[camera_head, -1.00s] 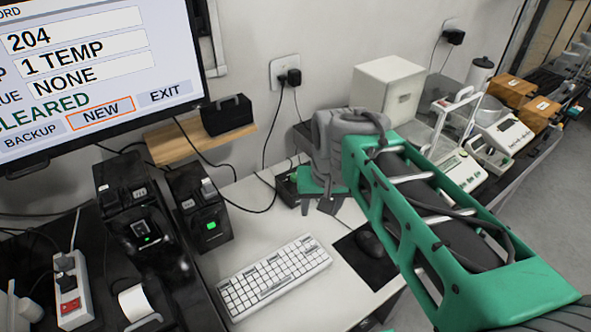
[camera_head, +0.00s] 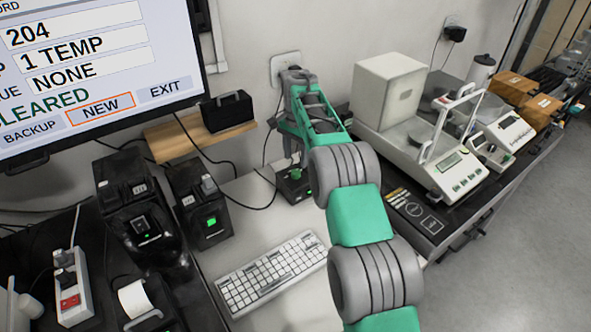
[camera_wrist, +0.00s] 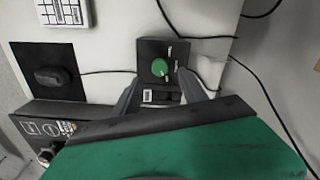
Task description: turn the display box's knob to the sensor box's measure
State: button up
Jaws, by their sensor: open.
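A small black box with a round green knob (camera_wrist: 160,67) is ahead of my fingers in the wrist view. White marks, too small to read, lie around the knob, and a pale label is on the box's near part. In the head view this box (camera_head: 296,188) stands on the white table near the wall, partly hidden by my arm. My gripper (camera_wrist: 159,79) is open, its two fingers on either side of the box's near part, apart from the knob. I cannot tell which thing is the sensor box; no measure is readable.
A white keyboard (camera_head: 271,272) lies in front of the knob box. Two black devices with green lights (camera_head: 204,210) stand left of it, under a monitor (camera_head: 95,70). A wooden shelf (camera_head: 175,139) holds a black case (camera_head: 227,113). Balances (camera_head: 455,170) stand at right. Cables run behind.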

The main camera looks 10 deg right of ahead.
aim_at(296, 172)
notch_tip(296, 172, down, 6)
jog(key=shift+c, duration=0.5)
grip_shut()
